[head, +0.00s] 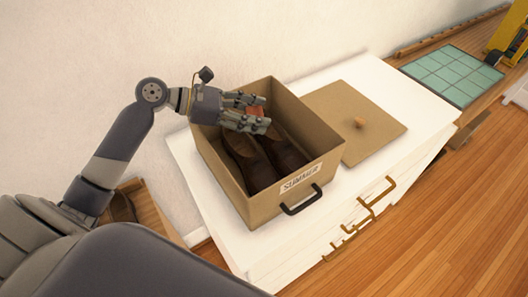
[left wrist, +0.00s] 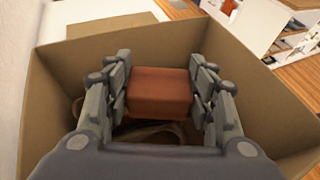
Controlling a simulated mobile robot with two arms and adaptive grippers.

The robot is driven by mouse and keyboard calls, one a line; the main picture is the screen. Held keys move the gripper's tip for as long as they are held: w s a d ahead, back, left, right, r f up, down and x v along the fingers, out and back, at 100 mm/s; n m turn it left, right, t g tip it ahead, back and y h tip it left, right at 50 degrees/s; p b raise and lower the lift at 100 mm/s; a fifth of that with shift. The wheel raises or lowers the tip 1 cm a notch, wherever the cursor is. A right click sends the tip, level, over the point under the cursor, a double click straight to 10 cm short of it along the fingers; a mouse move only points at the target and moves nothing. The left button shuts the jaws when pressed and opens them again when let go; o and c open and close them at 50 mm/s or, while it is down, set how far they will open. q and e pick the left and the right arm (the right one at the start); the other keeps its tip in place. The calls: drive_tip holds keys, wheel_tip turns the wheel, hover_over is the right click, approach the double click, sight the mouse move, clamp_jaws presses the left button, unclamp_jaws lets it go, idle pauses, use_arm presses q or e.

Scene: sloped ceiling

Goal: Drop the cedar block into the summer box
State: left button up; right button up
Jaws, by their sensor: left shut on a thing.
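The summer box (head: 235,190) is an open tan box with a "SUMMER" label and a dark handle, standing on a white dresser. A pair of brown shoes (head: 262,160) lies inside it. My left gripper (head: 258,112) is over the open top of the box, shut on the reddish-brown cedar block (left wrist: 159,92). In the left wrist view the block sits between both fingers (left wrist: 160,98), with the walls of the box (left wrist: 262,95) around and below. The block also shows partly between the fingers in the head view. My right gripper is not in view.
The box's flat lid (head: 375,137) with a small knob lies on the white dresser (head: 375,75) right of the box. A wooden box with a dark shoe (head: 122,208) is at the left, lower down. A green tiled mat (head: 452,76) lies at the far right.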

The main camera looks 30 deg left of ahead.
use_arm(q)
drive_tip(key=o, duration=1)
drive_tip(key=shift+d, duration=0.1)
drive_tip(key=shift+o, duration=0.2)
drive_tip(key=shift+s+a+r, duration=0.1)
drive_tip(key=shift+s+a, duration=0.05)
drive_tip(key=shift+a, duration=0.15)
drive_tip(key=v, duration=1.1)
drive_tip(key=shift+r, duration=0.2)
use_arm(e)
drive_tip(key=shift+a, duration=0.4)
use_arm(q)
drive_tip(key=shift+s+a, duration=0.1)
drive_tip(key=shift+s, duration=0.05)
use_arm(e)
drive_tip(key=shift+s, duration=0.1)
